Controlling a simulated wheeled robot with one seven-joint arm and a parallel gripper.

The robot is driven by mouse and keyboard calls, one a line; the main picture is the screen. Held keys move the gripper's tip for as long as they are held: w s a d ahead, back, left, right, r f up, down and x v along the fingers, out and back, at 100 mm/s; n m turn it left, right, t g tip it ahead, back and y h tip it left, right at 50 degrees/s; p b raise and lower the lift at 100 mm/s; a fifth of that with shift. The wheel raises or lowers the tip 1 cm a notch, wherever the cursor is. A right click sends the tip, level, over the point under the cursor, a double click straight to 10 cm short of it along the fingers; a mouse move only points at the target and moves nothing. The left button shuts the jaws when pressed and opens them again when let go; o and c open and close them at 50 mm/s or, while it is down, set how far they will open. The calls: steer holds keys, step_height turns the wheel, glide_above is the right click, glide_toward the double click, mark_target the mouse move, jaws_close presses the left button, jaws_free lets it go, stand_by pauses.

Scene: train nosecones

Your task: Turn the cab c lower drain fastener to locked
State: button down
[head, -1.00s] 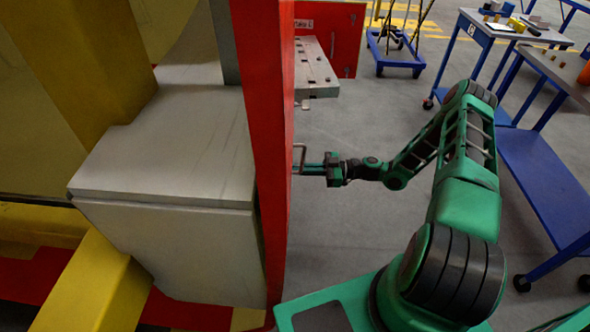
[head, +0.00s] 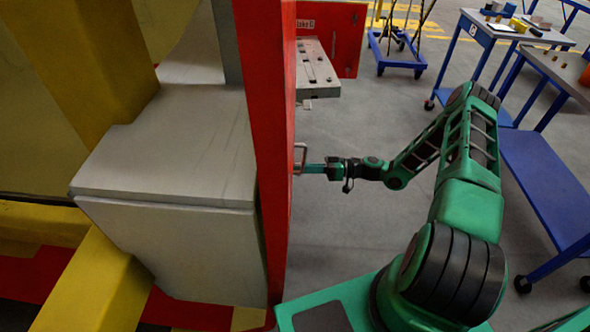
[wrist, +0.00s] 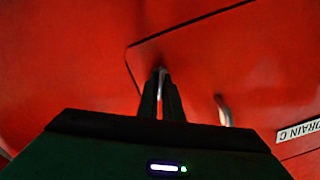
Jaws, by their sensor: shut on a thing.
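My gripper (head: 308,169) reaches left to the red panel (head: 262,130), level with a thin bent metal handle (head: 301,152) on its right face. In the wrist view my gripper (wrist: 162,92) is shut on a thin metal part (wrist: 162,72), which I take to be the drain fastener's handle. A second bent metal piece (wrist: 223,110) stands just right of the fingers; I cannot tell if both belong to one handle. A white label (wrist: 298,130) reading "DRAIN C" is at the right. The fastener's base and any lock marks are hidden.
A grey slotted bracket (head: 318,70) juts from the panel beyond my gripper. A grey box (head: 165,150) and yellow beams (head: 95,285) fill the left side. A blue cart (head: 545,175) stands at right. The floor between is clear.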

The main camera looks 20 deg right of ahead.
steer(key=m, duration=0.8)
steer(key=f+m, duration=0.1)
steer(key=m, duration=0.3)
steer(key=shift+w+d, duration=0.3)
steer(key=shift+m, duration=0.3)
steer(key=c, duration=1.9)
jaws_free()
steer(key=shift+c, duration=0.2)
steer(key=shift+a+r, duration=0.1)
steer(key=shift+s, duration=0.1)
